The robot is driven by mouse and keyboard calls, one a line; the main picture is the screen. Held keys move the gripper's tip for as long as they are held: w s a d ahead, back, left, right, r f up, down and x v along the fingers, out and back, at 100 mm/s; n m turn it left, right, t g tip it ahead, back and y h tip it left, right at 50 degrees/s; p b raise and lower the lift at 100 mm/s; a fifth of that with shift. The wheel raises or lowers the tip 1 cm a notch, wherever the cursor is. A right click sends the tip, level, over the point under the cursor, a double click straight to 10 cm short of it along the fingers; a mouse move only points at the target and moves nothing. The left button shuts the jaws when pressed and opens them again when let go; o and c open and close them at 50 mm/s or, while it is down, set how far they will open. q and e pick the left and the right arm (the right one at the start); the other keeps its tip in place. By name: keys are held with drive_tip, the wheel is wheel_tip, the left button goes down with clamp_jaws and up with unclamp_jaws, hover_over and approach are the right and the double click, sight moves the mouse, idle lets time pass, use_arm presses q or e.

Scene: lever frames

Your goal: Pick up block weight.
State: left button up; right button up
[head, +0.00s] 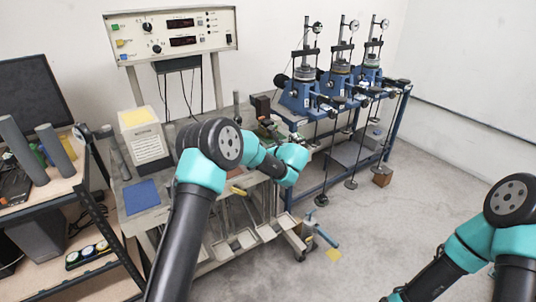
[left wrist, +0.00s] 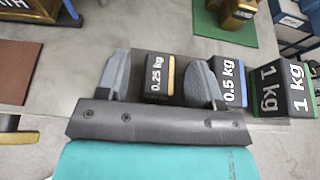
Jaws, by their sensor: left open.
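Several dark block weights stand in a row in the left wrist view. The 0.25 kg block (left wrist: 158,78) has a yellow edge and lies between the two fingers of my left gripper (left wrist: 164,70). My left gripper is open, with a visible gap on the block's left side; on the right, the finger is close to it. The 0.5 kg block (left wrist: 234,82) with a blue edge is just right of the right finger, partly covered by it. In the head view my left arm hides most of the gripper area. My right gripper is out of view.
A brown mat (left wrist: 18,75) lies left and a green mat (left wrist: 222,28) lies at the top in the left wrist view. In the head view, a control panel (head: 172,34) stands over the bench, with a blue pad (head: 141,196) at left. Blue test rigs (head: 300,95) stand right.

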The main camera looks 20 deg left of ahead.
use_arm(q)
drive_tip(key=shift+c, duration=0.2)
clamp_jaws()
drive_tip(key=shift+r, duration=0.15)
drive_tip(key=shift+r, duration=1.5)
drive_tip(key=shift+s+r, duration=0.2)
drive_tip(key=shift+s, duration=0.05)
drive_tip(key=s+d+r, duration=0.1)
drive_tip(key=s+d, duration=0.3)
drive_tip(key=s, duration=1.1)
drive_tip(key=shift+d+r, duration=0.15)
drive_tip(key=shift+d, duration=0.05)
